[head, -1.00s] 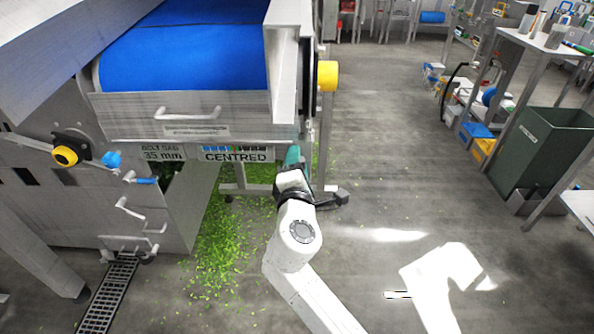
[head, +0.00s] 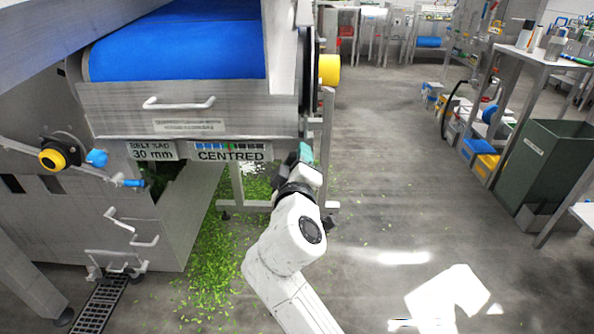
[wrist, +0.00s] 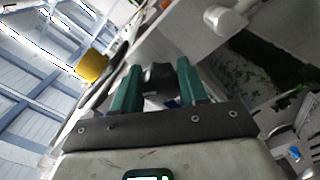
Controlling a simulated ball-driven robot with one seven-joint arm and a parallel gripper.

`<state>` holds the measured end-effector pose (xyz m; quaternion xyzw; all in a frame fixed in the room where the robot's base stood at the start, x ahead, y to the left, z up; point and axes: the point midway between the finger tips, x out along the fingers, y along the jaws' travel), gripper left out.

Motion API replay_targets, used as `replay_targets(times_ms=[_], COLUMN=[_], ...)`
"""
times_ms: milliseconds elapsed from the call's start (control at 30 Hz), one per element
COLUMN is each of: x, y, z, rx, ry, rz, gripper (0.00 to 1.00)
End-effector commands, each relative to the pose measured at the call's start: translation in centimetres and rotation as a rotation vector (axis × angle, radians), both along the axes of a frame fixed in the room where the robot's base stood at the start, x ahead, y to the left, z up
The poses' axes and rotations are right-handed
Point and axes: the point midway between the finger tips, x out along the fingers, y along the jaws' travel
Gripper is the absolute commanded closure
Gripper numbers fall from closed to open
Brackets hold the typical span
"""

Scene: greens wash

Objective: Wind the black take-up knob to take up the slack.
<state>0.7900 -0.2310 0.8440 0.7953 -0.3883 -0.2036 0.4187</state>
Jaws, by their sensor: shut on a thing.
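The black take-up knob (wrist: 157,77) sits between the two green fingers of my gripper (wrist: 154,88) in the wrist view. My gripper (head: 305,156) is shut on it at the lower right corner of the machine. In the head view my gripper and wrist hide the knob. The belt sag sign (head: 152,151) reads 30 mm. The sign beside it (head: 231,152) reads CENTRED. The blue belt (head: 180,48) runs above the steel front panel.
A yellow knob (head: 329,70) sticks out above my gripper on the machine's right side. A machine leg (head: 327,140) stands close to my wrist. Green leaf scraps (head: 208,265) litter the floor. A green bin (head: 556,165) stands at right. The floor between is clear.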

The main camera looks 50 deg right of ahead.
Motion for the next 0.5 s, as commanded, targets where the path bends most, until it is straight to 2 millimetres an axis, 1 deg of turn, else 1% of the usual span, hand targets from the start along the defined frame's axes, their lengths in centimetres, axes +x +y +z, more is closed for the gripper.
replay_targets(times_ms=[33, 300, 500], x=[-0.04, -0.03, -0.03], y=[-0.04, -0.03, -0.04], z=[-0.59, -0.49, -0.47], rx=[0.025, 0.122, 0.159], ry=[-0.026, -0.147, -0.192], rz=[-0.002, -0.002, -0.003], gripper=[0.88, 0.88, 0.88])
